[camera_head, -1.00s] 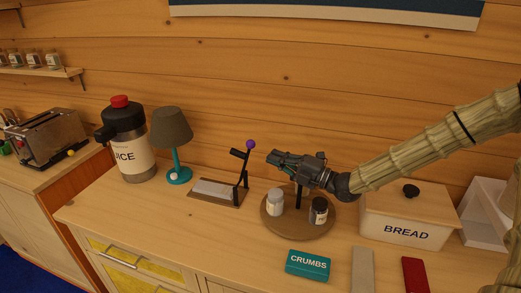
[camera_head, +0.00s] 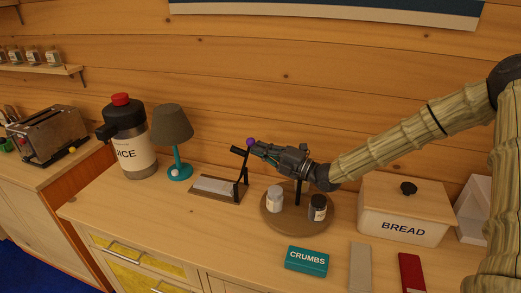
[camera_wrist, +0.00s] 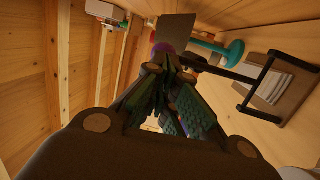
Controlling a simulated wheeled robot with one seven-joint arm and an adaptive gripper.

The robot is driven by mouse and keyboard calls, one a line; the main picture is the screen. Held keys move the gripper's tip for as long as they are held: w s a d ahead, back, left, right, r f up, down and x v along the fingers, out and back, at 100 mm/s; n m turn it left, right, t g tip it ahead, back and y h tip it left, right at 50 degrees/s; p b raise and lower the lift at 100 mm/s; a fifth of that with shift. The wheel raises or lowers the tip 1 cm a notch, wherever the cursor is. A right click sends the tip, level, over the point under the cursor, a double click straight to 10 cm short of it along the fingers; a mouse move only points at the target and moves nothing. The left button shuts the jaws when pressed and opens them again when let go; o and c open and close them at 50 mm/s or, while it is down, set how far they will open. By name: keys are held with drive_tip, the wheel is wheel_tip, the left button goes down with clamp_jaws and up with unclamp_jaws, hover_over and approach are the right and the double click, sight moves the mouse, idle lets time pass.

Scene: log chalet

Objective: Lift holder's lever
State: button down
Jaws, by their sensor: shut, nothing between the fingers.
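The holder (camera_head: 217,190) is a flat brown base with a white pad or paper stack and a black upright frame at its right. Its black lever ends in a purple knob (camera_head: 250,142). My gripper (camera_head: 256,147) is shut and empty, with its fingertips at the purple knob. In the wrist view the knob (camera_wrist: 163,48) shows just beyond the fingertips, partly hidden by them. I cannot tell whether they touch. The holder (camera_wrist: 285,88) also shows at the right of the wrist view.
A round wooden stand (camera_head: 290,222) with two jars is below my gripper. A teal lamp (camera_head: 172,130) and a juice jug (camera_head: 128,145) stand left of the holder. A bread box (camera_head: 403,212) is at right. The counter's front left is clear.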

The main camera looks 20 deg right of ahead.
drive_tip(key=shift+w+a+r, duration=0.1)
drive_tip(key=shift+a, duration=0.05)
drive_tip(key=shift+w+a+r+g+h, duration=0.3)
drive_tip(key=shift+a, duration=0.15)
drive_tip(key=shift+d+f, duration=0.1)
drive_tip(key=b+v, duration=0.4)
drive_tip(key=v, duration=1)
drive_tip(key=shift+f, duration=0.2)
